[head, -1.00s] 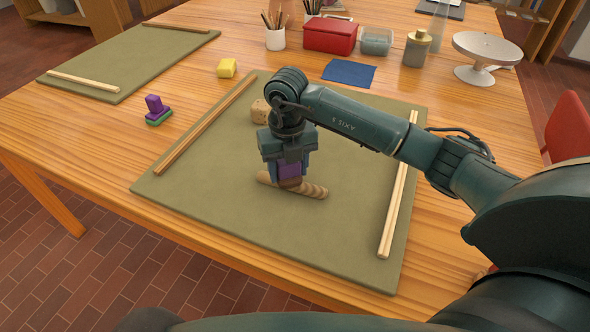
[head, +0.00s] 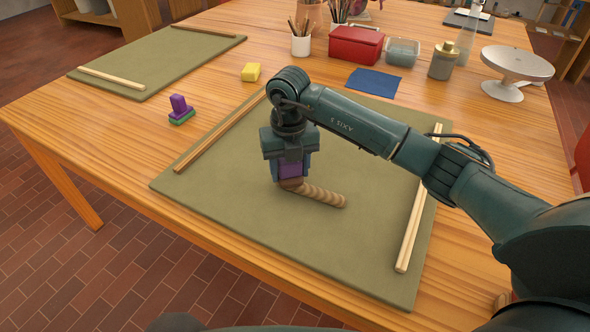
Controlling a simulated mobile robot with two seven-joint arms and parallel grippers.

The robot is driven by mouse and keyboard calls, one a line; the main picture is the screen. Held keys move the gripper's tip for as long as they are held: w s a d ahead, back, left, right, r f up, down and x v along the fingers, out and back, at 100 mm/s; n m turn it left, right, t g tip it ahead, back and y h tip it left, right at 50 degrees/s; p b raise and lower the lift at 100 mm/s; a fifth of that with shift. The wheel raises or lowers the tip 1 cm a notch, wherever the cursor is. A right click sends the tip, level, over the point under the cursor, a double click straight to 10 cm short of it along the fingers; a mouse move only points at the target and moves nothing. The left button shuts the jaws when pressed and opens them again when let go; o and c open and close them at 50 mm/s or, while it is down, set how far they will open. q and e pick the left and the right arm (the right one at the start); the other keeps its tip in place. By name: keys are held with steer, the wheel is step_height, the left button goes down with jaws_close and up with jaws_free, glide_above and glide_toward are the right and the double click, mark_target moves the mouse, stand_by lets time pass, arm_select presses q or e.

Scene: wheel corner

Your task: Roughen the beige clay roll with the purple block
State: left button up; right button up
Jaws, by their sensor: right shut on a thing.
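My right gripper (head: 291,172) points down over the green mat and is shut on a purple block (head: 291,170) with a brown lower part. The block's underside is over the left end of the beige clay roll (head: 322,194) and looks in contact with it, though the exact contact is hidden. The roll lies on the mat, extending to the right of the block, with ridged marks along its visible length. Its left end is hidden behind the block and gripper. My left gripper is not in view.
Wooden strips lie along the left (head: 220,130) and right (head: 418,205) of the green mat (head: 230,195). A purple and green block (head: 180,110) and a yellow block (head: 251,72) stand on the table. The mat's front is clear.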

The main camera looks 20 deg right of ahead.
mark_target(306, 185)
steer(key=shift+w+a, duration=0.7)
steer(key=shift+w, duration=0.05)
steer(key=shift+s+d+f+p, duration=0.1)
steer(key=shift+s+d+p, duration=0.25)
steer(key=shift+s+d, duration=0.7)
steer(key=shift+s, duration=0.15)
steer(key=shift+s+d+p, duration=0.55)
steer(key=shift+s+d, duration=0.25)
steer(key=shift+d, duration=0.05)
steer(key=shift+s+d, duration=0.1)
steer(key=shift+s, duration=0.1)
